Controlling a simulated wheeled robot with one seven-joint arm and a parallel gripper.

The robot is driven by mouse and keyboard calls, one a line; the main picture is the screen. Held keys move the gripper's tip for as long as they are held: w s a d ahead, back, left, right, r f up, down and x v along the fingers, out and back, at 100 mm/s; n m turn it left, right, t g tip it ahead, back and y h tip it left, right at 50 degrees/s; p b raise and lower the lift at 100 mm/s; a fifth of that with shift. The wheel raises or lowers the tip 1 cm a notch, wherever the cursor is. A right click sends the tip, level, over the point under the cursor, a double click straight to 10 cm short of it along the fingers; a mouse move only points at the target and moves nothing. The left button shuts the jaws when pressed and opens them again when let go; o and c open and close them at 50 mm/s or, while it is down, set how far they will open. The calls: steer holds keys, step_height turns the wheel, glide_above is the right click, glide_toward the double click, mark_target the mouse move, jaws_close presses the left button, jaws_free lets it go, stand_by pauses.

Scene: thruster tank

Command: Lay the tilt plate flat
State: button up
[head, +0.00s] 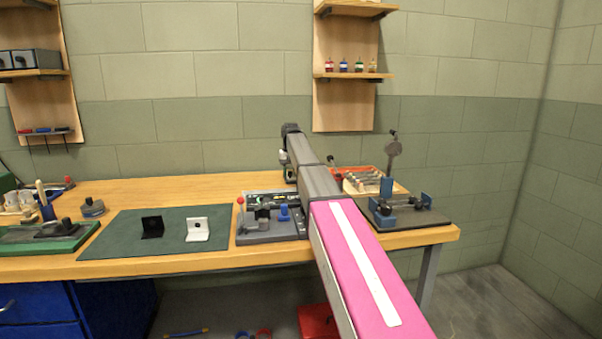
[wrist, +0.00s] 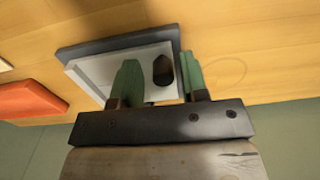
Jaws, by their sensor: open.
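In the wrist view a pale grey-white plate (wrist: 98,72) with a raised rim, which I take to be the tilt plate, stands against a dark backing (wrist: 75,50) over the wooden bench. It looks slanted, but I cannot tell its exact angle. A dark knob (wrist: 162,70) sits on its right part. My gripper (wrist: 159,62) is open, its two green fingers on either side of the knob, with a gap showing. I cannot tell whether the fingers touch the plate. In the head view my arm hides this plate and my gripper.
An orange-red block (wrist: 30,98) lies left in the wrist view. In the head view a grey fixture with a red knob (head: 270,230) stands left of my arm, and a blue fixture (head: 386,190) stands to its right. A dark green mat (head: 125,240) holds two brackets.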

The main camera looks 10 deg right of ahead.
steer(key=shift+a+r, duration=0.1)
steer(key=shift+r, duration=3.05)
